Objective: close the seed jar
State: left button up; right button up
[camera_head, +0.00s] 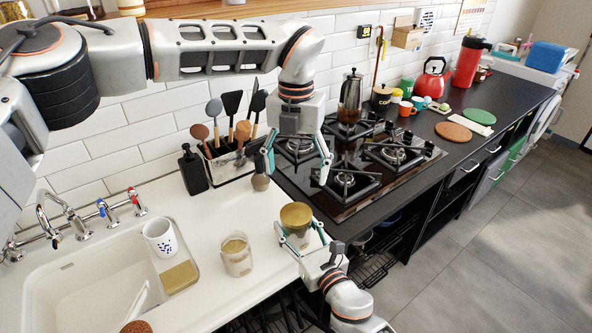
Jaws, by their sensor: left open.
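A glass jar (297,239) with a round golden-brown top (296,214) stands at the counter's front edge, left of the hob. I cannot tell whether that top is a lid or seeds. My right gripper (301,232) comes from below, its fingers on both sides of this jar, shut on it. A second glass jar (236,257) with pale brown contents stands to its left, apart from both grippers. Which one is the seed jar is unclear. My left gripper (297,168) is open and empty, pointing down above and behind the held jar.
A sink (85,290) with a patterned mug (160,238) and a tan block (179,277) lies left. A utensil rack (228,158) and black dispenser (192,170) stand at the wall. The gas hob (350,172) is right.

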jog(key=o, duration=0.4)
jog(key=v, duration=1.2)
